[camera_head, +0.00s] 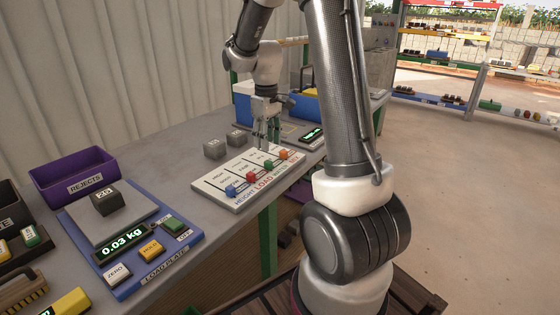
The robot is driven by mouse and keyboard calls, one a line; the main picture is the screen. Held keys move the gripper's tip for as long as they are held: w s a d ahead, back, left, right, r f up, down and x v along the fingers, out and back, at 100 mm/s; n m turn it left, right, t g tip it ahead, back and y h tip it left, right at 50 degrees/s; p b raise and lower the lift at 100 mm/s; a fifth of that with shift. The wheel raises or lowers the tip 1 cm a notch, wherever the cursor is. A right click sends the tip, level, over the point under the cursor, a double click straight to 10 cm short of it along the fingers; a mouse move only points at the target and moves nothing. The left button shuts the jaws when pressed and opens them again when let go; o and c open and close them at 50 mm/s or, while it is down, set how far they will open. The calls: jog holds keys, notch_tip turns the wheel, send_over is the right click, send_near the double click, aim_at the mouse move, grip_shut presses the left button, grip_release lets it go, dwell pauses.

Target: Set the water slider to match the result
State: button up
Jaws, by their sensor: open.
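The green one is third from the left, in what seems to be the water column. My gripper (267,144) is open, pointing down over the panel just behind the green knob. Whether it touches anything I cannot tell.
A load plate (188,240) reads 0.03 kg and bears a dark block (106,201). A purple REJECTS bin (73,180) stands behind it. A small green display (312,134) and blue bins stand beyond, on the right.

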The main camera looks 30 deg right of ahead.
aim_at(268, 161)
jog(key=shift+s+d+f, duration=0.1)
jog(key=shift+f, duration=0.25)
notch_tip(268, 161, down, 7)
grip_shut()
